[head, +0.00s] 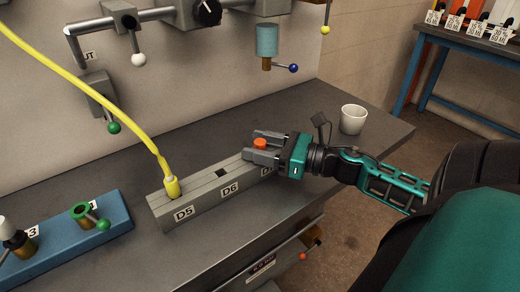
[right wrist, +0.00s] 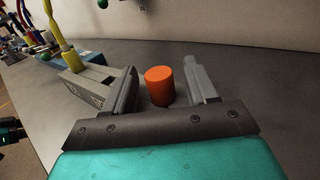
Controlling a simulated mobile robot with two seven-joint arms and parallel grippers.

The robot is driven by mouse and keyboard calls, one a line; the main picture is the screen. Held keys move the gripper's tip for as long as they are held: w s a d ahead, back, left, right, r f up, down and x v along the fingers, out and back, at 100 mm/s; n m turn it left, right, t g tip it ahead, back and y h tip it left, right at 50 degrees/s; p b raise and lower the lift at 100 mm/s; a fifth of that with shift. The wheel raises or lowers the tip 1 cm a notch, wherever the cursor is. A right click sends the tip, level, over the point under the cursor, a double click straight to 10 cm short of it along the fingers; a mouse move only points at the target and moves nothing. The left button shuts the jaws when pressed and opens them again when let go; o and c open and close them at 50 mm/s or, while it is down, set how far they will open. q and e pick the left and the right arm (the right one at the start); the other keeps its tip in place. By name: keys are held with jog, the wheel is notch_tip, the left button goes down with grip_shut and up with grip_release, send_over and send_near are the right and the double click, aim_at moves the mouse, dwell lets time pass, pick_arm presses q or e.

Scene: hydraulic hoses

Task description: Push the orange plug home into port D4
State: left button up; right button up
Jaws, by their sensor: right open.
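The orange plug (head: 260,143) is a short upright cylinder near the right end of the grey port block (head: 205,192). It also shows in the right wrist view (right wrist: 159,86). My right gripper (head: 250,144) is open, with one finger on either side of the plug. The right wrist view shows gaps between the plug and both fingers. The block bears the labels D5 and D6; a third label by my gripper is partly covered, so I cannot read its number. Port D4 cannot be made out. I cannot tell how the plug's base sits. My left gripper is not in view.
A yellow hose (head: 125,108) ends in a plug at D5. A blue block (head: 65,243) with a green-handled valve stands at left. A white cup (head: 353,119) stands behind my right wrist. Wall valves and a teal cylinder (head: 267,40) hang above the bench.

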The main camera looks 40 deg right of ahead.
jog(key=c, duration=1)
jog(key=shift+r, duration=0.1)
